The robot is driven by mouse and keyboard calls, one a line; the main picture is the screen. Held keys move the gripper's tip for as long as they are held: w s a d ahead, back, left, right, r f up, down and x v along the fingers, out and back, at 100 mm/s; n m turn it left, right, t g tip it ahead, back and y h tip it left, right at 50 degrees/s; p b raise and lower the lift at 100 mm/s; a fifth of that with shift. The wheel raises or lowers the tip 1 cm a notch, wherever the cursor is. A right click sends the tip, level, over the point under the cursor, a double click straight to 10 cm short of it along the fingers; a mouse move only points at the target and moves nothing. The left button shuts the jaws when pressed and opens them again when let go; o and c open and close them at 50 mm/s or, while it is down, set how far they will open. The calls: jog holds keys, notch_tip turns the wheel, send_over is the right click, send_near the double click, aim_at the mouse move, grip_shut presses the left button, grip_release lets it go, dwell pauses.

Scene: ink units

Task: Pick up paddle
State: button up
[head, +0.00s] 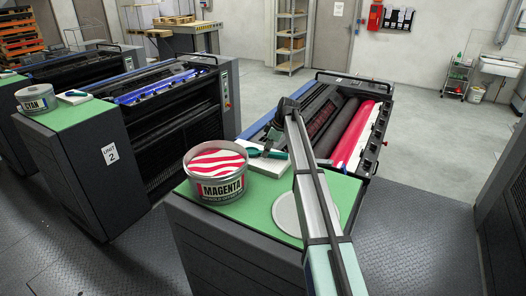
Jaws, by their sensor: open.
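A small tool with a teal handle (274,154), which looks like the paddle, lies on a white pad on the green top (252,212) of the near unit. My gripper (266,146) is dark and small at the far end of my arm, just above the pad and close to the tool. Its jaws are open. My gripper and arm partly cover the tool and pad, and I cannot tell whether the fingers touch the tool. An open tin labelled MAGENTA (219,190), with red and white swirls inside, stands left of the pad.
A grey round lid (287,214) lies on the green top, partly behind my arm. Press rollers with magenta ink (354,132) are behind the unit. To the left, unit 2 carries a CYAN tin (36,104) and another pad (74,97). Open floor (420,165) lies right.

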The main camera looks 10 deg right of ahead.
jog(key=shift+a+f, duration=0.1)
jog(key=shift+f, duration=0.2)
jog(key=shift+f+b, duration=0.25)
jog(key=shift+b, duration=0.05)
dwell(0.3)
grip_shut()
